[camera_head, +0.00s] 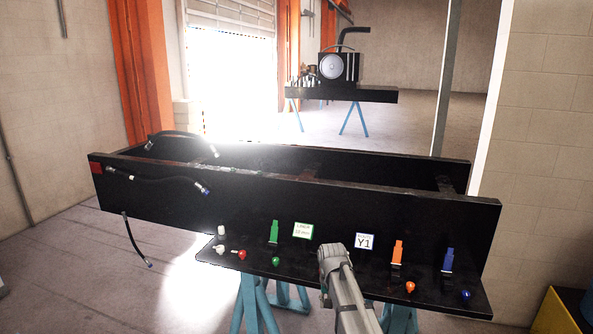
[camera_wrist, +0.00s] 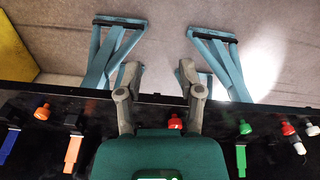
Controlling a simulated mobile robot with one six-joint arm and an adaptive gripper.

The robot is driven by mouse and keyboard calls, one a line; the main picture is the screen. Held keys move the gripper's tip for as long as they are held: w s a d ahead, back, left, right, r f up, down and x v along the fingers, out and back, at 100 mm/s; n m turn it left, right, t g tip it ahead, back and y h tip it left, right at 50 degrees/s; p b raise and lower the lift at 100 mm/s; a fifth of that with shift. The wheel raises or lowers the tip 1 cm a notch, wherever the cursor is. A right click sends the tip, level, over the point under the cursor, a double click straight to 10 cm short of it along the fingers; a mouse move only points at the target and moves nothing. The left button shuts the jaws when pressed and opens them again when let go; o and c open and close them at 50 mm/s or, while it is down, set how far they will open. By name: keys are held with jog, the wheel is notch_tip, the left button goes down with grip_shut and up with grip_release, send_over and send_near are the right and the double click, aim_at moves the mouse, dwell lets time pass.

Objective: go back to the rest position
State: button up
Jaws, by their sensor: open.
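My gripper (camera_wrist: 160,72) is open and empty in the wrist view, its two grey fingers spread apart over the edge of the black shelf (camera_wrist: 215,110). In the head view, my grey arm (camera_head: 345,290) reaches up from the bottom edge in front of the shelf; the fingertips cannot be made out there. A red cap (camera_wrist: 174,123) shows just below the gap between the fingers in the wrist view, not held.
The black frame (camera_head: 300,185) stands on blue trestles (camera_head: 250,300). Its shelf carries a green lever (camera_head: 273,232), an orange lever (camera_head: 398,253), a blue lever (camera_head: 448,260) and several coloured caps. Black hoses (camera_head: 160,184) hang at the left.

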jog(key=s+d+f+b, duration=0.3)
jog(key=s, duration=0.7)
jog(key=s+d+f+n+b, duration=0.1)
jog(key=s+d+f+b, duration=0.2)
jog(key=s, duration=0.7)
jog(key=shift+s+d+f, duration=0.2)
jog(key=shift+d+f, duration=0.15)
jog(key=shift+f, duration=0.25)
jog(key=shift+w, duration=0.15)
